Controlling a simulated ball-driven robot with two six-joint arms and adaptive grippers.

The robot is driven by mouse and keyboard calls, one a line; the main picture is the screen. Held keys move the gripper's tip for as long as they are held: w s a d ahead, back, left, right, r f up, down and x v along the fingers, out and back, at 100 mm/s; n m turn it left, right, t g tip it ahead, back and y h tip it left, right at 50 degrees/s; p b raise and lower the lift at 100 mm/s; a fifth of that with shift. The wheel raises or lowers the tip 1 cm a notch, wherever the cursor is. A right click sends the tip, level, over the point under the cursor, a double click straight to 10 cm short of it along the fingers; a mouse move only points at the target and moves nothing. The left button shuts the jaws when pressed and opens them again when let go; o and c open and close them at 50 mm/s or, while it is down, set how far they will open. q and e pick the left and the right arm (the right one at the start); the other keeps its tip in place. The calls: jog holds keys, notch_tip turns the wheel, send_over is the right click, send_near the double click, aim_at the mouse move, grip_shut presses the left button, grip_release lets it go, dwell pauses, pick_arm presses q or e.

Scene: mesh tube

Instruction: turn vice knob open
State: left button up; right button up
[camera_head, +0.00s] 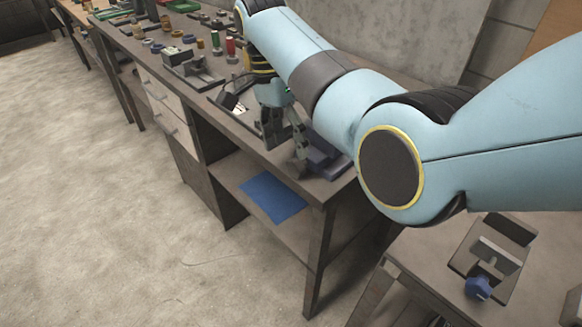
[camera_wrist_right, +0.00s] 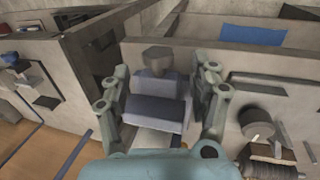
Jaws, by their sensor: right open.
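A dark blue-grey vice (camera_head: 326,160) sits at the near end of the long workbench, partly covered by my right arm and gripper. In the right wrist view, the vice (camera_wrist_right: 157,108) lies between my fingers, with its dark grey knob (camera_wrist_right: 157,60) at the far end. My right gripper (camera_head: 286,150) points down beside the vice. Its two fingers (camera_wrist_right: 160,78) are spread apart on either side of the vice and knob, holding nothing; contact is not clear. My left gripper is not in view.
Another vice with a blue knob (camera_head: 478,287) stands on a separate bench at lower right. A third vice-like tool (camera_head: 190,68) and several small jars are farther along the workbench (camera_head: 225,122). A blue sheet (camera_head: 272,196) lies on the lower shelf. The floor at left is clear.

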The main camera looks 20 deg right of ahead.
aim_at(292, 161)
jog(key=x, duration=0.4)
jog(key=shift+s+d, duration=0.15)
jog(key=shift+s+f, duration=0.1)
jog(key=shift+f, duration=0.6)
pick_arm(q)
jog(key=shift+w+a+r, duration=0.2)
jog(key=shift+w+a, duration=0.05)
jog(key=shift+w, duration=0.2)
pick_arm(e)
jog(key=c, duration=1.2)
jog(key=shift+o, duration=0.2)
jog(key=shift+g, duration=0.3)
jog(key=g+b, duration=0.1)
jog(key=b, duration=0.2)
jog(key=g+h+b, duration=0.1)
jog(key=g+b, duration=0.1)
jog(key=b, duration=0.2)
jog(key=g+b, duration=0.1)
jog(key=b, duration=0.3)
jog(key=shift+w+f+g+h, duration=0.3)
jog(key=shift+f+h, duration=0.05)
jog(key=shift+h, duration=0.05)
jog(key=shift+r+b, duration=0.15)
jog(key=shift+b, duration=0.35)
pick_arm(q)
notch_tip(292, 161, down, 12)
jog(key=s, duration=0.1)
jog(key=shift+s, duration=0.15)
pick_arm(e)
jog(key=shift+r, duration=0.1)
